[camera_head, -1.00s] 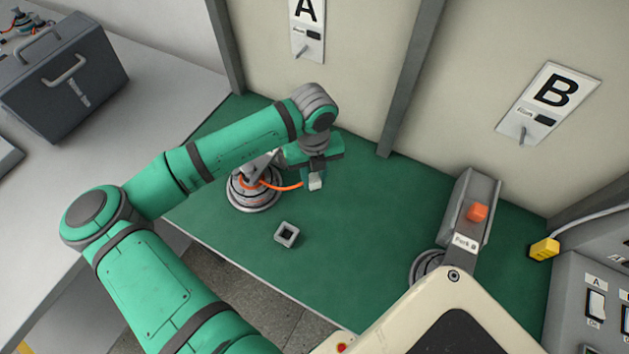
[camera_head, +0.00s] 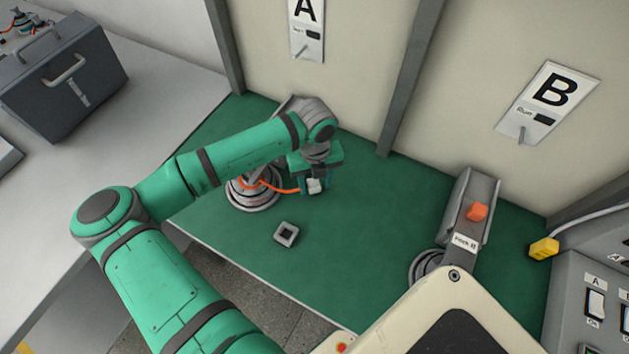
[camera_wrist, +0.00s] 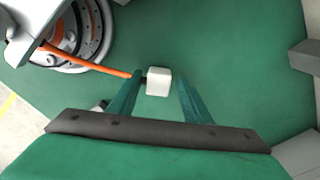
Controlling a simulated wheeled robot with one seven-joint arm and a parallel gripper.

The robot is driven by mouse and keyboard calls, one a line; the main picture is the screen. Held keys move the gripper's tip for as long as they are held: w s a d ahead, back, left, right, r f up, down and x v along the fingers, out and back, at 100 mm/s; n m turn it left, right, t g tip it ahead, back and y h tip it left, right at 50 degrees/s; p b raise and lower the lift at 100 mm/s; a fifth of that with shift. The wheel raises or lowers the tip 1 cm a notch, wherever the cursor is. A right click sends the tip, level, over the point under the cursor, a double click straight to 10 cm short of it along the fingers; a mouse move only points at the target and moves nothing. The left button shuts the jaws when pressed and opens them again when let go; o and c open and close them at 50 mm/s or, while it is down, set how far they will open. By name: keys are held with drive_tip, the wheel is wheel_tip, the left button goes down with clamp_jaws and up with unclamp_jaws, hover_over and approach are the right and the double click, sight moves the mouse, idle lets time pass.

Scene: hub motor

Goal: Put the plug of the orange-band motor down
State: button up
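The plug (camera_head: 314,186) is a small pale block on the end of an orange cable. The cable leads to the round grey motor (camera_head: 253,199) on the green mat, partly hidden by my arm. The wrist view shows the plug (camera_wrist: 158,82) between my gripper's fingers (camera_wrist: 160,88), with a narrow gap on each side. My gripper (camera_head: 315,185) points down over the mat to the right of the motor and looks open around the plug. The plug appears at or near mat level; exact contact underneath is hidden.
A small square grey socket-like piece (camera_head: 286,234) lies on the green mat (camera_head: 350,250). At right stand a grey holder with an orange block (camera_head: 477,211) and a yellow connector (camera_head: 544,248). Panels A and B rise behind. The mat's middle is clear.

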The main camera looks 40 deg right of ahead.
sight(314, 182)
drive_tip(key=shift+r, duration=0.1)
wheel_tip(314, 182, up, 12)
idle(0.6)
drive_tip(key=shift+w, duration=0.1)
idle(0.5)
